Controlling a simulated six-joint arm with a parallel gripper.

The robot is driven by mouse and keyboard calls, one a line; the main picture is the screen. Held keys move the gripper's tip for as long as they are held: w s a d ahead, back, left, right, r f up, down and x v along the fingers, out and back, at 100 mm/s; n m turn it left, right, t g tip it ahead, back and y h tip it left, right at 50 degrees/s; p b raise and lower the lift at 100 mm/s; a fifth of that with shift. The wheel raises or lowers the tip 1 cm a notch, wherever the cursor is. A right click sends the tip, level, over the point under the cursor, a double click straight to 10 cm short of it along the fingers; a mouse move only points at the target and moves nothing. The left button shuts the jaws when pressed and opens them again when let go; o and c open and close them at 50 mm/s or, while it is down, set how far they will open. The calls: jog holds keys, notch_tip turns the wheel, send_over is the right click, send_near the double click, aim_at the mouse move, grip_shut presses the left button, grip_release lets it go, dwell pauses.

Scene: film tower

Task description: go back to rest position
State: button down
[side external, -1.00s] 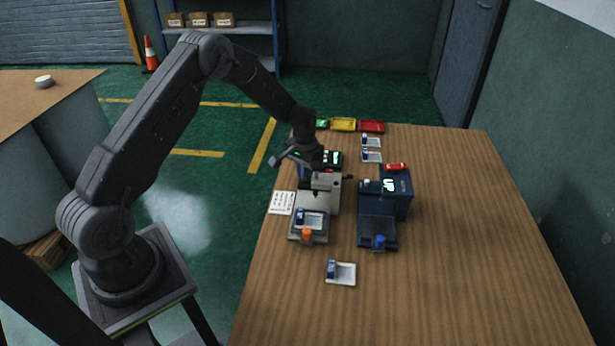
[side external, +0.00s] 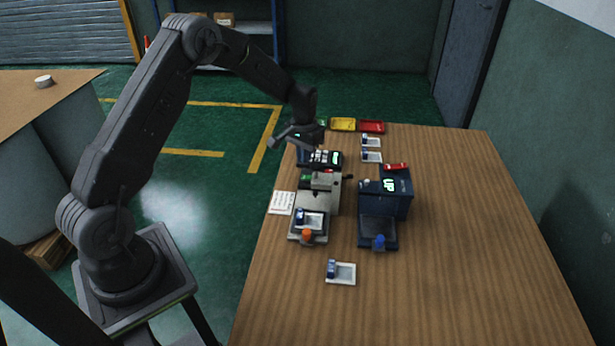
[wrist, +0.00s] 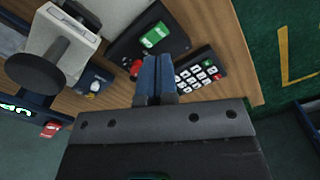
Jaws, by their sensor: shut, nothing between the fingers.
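My gripper (side external: 318,140) is raised above the far left part of the wooden table, over the black keypad device (side external: 322,158) with white keys. In the wrist view the two blue-grey fingers (wrist: 155,78) are pressed together with nothing between them. The keypad (wrist: 198,76) lies beside and below the fingertips there, apart from them.
A grey machine (side external: 321,200) with an orange knob and a dark blue machine (side external: 396,200) marked "UP" stand mid-table. Small white trays (side external: 345,274) lie in front and behind. Green, yellow (side external: 343,124) and red (side external: 372,126) trays line the far edge. The table's right side is clear.

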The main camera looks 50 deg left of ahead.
jog(key=shift+r, duration=0.5)
jog(key=shift+r, duration=0.15)
jog(key=s+d+r+t, duration=0.1)
jog(key=s+d+r, duration=0.2)
jog(key=r, duration=0.3)
jog(key=s+d+r+m+t, duration=0.1)
jog(key=s+d+r, duration=0.3)
jog(key=r, duration=0.2)
jog(key=s+d+r+t, duration=0.1)
jog(key=s+d+r, duration=0.2)
jog(key=r, duration=0.3)
jog(key=s+d+r+m+t, duration=0.1)
jog(key=s+d+r, duration=0.1)
jog(key=s, duration=0.7)
jog(key=s+d+r+m+t, duration=0.1)
jog(key=s+d, duration=0.4)
jog(key=s, duration=0.5)
jog(key=shift+r+t, duration=0.3)
jog(key=shift+r, duration=0.55)
